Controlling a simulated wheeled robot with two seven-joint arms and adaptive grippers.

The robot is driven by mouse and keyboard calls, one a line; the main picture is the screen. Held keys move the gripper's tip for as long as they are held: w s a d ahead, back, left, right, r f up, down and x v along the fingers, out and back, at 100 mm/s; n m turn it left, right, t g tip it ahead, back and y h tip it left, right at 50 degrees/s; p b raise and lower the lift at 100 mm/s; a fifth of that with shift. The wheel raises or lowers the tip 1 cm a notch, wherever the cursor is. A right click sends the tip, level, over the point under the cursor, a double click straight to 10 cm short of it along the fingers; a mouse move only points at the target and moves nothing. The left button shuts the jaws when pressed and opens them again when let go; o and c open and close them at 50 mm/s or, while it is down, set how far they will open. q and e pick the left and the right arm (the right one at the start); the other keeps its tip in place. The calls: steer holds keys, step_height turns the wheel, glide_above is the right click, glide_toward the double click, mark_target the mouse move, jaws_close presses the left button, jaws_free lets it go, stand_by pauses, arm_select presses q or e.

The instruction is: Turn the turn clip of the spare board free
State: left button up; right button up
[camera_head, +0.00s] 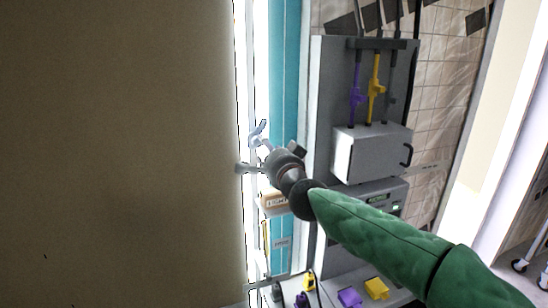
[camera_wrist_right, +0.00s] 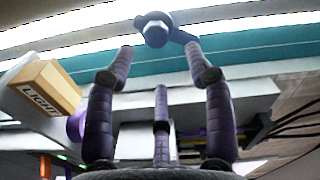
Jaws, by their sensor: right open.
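A large plain brown board (camera_head: 120,150) fills the left of the head view, its right edge upright. My right gripper (camera_head: 252,150) is beside that edge, at the end of my green-sleeved arm. In the right wrist view the gripper (camera_wrist_right: 160,58) has its fingers spread, with nothing held between them. A dark knob-like piece (camera_wrist_right: 155,30), which looks like the turn clip, shows between and just beyond the fingertips. I cannot tell whether a finger touches it. The clip cannot be made out clearly in the head view. My left gripper is not in view.
A box marked LIGHT (camera_wrist_right: 45,88) is left of the fingers; it also shows below my gripper in the head view (camera_head: 273,203). A grey cabinet (camera_head: 325,90) with purple and yellow handles stands to the right. Purple and yellow pieces lie low down.

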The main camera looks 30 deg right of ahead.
steer(key=shift+v, duration=2.15)
